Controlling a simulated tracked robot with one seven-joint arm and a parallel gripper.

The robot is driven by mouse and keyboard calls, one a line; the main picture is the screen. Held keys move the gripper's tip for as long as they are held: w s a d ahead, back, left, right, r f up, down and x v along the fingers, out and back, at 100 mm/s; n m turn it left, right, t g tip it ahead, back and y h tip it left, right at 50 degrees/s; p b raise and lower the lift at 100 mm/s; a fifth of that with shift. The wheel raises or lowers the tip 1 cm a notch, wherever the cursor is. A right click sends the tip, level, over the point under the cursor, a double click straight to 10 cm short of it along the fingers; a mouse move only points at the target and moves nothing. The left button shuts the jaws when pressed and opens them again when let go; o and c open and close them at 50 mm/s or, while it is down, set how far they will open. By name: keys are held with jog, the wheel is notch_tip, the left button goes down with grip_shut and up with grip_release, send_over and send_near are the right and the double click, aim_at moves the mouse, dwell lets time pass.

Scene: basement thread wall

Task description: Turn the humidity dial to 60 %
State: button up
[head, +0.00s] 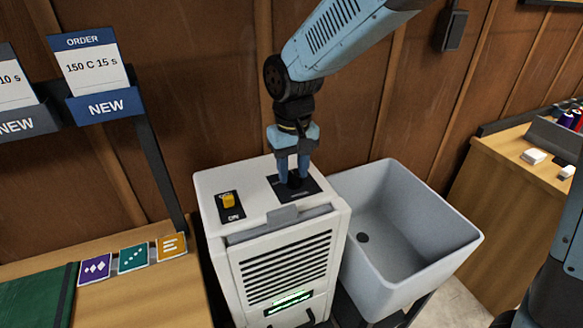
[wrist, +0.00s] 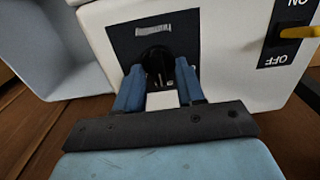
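The white dehumidifier (head: 285,255) stands between the wooden bench and the sink. Its black humidity dial (head: 294,181) sits on a black plate on the top, and it also shows in the wrist view (wrist: 157,58). My gripper (head: 293,178) points down at the dial from above. In the wrist view my gripper's (wrist: 158,68) two blue fingers stand apart, one on each side of the dial. I cannot tell whether they touch it. The dial's pointer is hidden, and the pale scale markings (wrist: 153,30) are too small to read.
A yellow ON/OFF switch (head: 229,201) sits on the same top, left of the dial. A grey sink (head: 400,225) stands close on the right. The left bench (head: 120,305) carries colored cards, and order holders (head: 103,105) stand behind it.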

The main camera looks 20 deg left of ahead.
grip_shut()
dwell(0.3)
jog(key=shift+a, duration=0.1)
jog(key=shift+n, duration=0.5)
jog(key=n, duration=0.4)
jog(key=shift+n, duration=0.4)
jog(key=n, duration=0.5)
jog(key=shift+s+n, duration=0.15)
jog(key=shift+n, duration=0.55)
